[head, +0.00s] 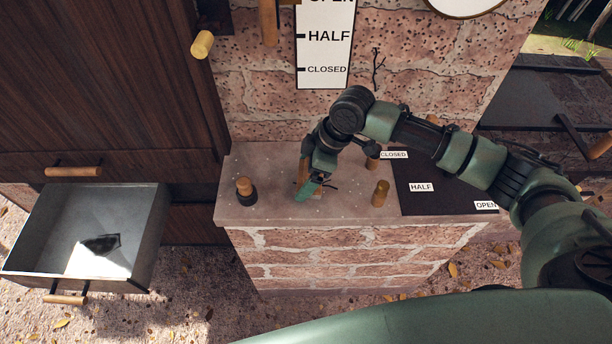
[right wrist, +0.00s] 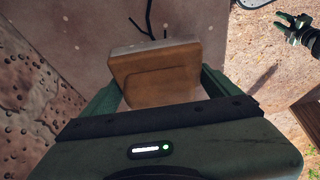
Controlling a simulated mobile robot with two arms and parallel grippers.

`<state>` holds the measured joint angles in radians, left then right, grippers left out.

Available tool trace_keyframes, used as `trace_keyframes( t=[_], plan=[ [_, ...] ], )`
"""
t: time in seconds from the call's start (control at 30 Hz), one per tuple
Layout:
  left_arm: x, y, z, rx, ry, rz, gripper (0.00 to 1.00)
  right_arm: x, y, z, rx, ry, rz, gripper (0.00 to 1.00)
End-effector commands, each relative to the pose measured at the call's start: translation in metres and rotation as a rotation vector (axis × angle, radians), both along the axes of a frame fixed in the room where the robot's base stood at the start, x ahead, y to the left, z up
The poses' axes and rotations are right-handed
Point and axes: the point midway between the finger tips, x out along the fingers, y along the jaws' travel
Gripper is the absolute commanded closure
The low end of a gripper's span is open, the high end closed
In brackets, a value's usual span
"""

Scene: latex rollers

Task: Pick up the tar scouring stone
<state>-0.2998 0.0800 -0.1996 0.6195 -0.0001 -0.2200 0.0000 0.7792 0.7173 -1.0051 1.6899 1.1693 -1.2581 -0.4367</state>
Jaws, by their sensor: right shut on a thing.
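The tar scouring stone appears to be the orange-brown block (right wrist: 155,75) with a grey layer along its far edge in the right wrist view. My right gripper (head: 308,190) is over the stone ledge, pointing down. In the right wrist view its two green fingers (right wrist: 158,92) are shut on opposite sides of the block. In the head view the gripper hides most of the block. I cannot tell whether the block touches the ledge. My left gripper (right wrist: 293,26) shows small at the top right of the right wrist view, fingers apart and empty.
The brick ledge (head: 270,207) also bears a dark-based wooden knob (head: 245,190), a wooden peg (head: 380,193) and a dark panel (head: 420,205) labelled CLOSED, HALF and OPEN. An open metal drawer (head: 35,230) at left holds a dark flat piece (head: 101,244). A brick wall rises behind.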

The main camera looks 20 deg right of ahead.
Motion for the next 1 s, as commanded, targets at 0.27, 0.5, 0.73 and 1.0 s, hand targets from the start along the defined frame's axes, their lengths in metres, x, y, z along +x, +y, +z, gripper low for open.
trace_keyframes(
  t=[0.27,0.5,0.73,1.0],
  plan=[
    [-0.001,0.000,-0.004,0.000,0.001,0.000,0.68,0.002,0.000,0.065,0.002,-0.010,0.002,0.60],
    [-0.001,0.000,-0.008,-0.001,0.001,0.000,0.68,0.001,0.000,0.133,0.001,-0.008,0.001,0.60],
    [-0.001,-0.001,-0.009,-0.001,0.001,0.000,0.68,0.001,0.000,0.174,0.002,-0.004,0.001,0.60],
    [0.000,-0.001,-0.009,-0.001,0.000,0.000,0.68,0.000,0.000,0.187,0.000,-0.002,0.001,0.60]
  ],
)
